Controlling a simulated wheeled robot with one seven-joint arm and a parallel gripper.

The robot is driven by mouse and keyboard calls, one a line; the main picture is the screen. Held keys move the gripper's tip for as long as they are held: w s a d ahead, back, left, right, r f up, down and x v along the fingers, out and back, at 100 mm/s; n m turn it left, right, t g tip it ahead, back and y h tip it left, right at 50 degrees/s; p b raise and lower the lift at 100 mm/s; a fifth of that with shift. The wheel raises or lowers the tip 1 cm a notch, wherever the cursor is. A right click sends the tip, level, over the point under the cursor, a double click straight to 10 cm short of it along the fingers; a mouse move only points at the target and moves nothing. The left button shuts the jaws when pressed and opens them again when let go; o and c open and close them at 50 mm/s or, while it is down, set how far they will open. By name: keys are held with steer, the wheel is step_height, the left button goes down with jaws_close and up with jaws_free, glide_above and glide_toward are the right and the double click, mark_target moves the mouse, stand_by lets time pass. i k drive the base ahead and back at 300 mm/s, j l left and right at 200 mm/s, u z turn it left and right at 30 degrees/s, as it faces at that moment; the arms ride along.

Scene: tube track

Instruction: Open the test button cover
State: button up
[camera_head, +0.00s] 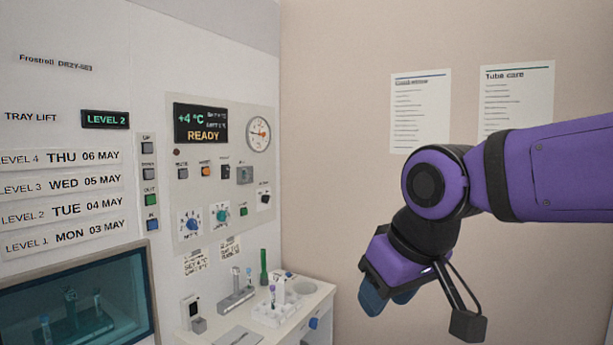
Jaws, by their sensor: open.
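The control panel (220,165) is on the white machine at the left. A small grey square piece (244,175) on it, right of the middle, looks like the test button cover. It appears to lie flat against the panel, but its label is too small to read.
Around the cover are an orange button (206,171), a black switch (265,199), a blue knob (190,223) and a teal knob (222,216). Below, a white counter (322,291) holds a tube rack (272,312) and a green tube (264,267). Open space separates my gripper from the panel.

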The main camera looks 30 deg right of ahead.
mark_target(247, 175)
steer(key=z, duration=0.2)
steer(key=i, duration=1)
